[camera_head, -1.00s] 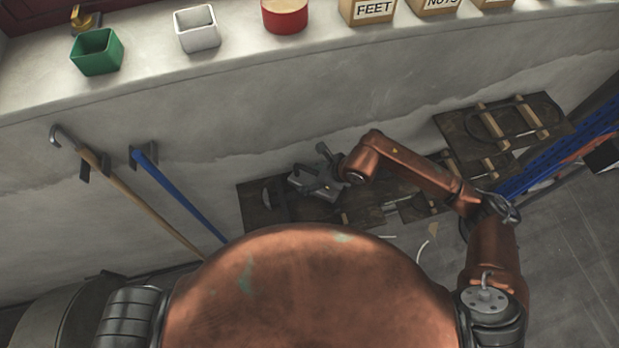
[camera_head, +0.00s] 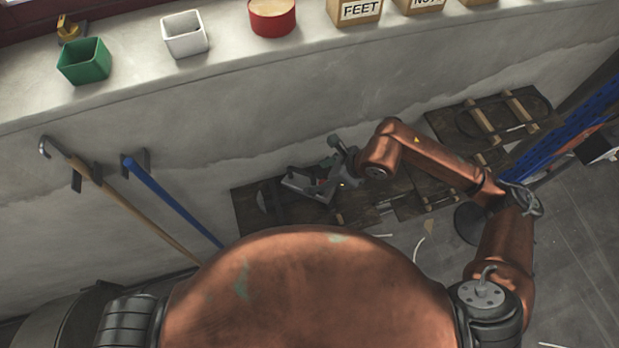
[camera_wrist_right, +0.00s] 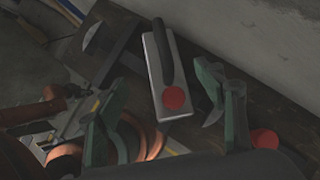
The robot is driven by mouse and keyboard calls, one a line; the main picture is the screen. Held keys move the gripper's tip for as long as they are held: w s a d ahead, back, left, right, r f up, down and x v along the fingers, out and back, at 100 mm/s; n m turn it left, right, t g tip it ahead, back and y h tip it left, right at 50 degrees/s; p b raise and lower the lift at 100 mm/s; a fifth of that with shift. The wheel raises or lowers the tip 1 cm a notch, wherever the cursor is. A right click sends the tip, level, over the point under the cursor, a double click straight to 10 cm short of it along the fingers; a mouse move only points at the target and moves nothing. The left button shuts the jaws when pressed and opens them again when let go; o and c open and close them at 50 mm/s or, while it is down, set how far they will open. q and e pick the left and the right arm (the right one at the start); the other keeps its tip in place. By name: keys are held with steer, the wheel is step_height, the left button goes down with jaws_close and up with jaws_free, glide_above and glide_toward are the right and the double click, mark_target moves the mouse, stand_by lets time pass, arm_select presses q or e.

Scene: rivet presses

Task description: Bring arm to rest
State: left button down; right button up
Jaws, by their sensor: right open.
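My right arm (camera_head: 440,160) reaches in from the right in the head view, bent at its elbow. Its right gripper (camera_head: 308,180) is over dark wooden boards beside the wall, with its fingers apart. In the right wrist view the green-tipped fingers of the right gripper (camera_wrist_right: 165,115) stand wide apart with nothing clasped between them. A flat metal trowel (camera_wrist_right: 155,75) with a dark handle shows beyond and between them; whether a finger touches it I cannot tell. My left gripper is not in view.
A ledge (camera_head: 230,60) along the wall holds a green pot (camera_head: 84,62), a white pot (camera_head: 184,34), a red tin (camera_head: 272,18) and labelled boxes (camera_head: 356,10). A wooden-handled tool (camera_head: 140,212) and a blue bar (camera_head: 170,200) hang left. Blue shelving (camera_head: 565,130) stands right.

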steer(key=shift+v, duration=1.45)
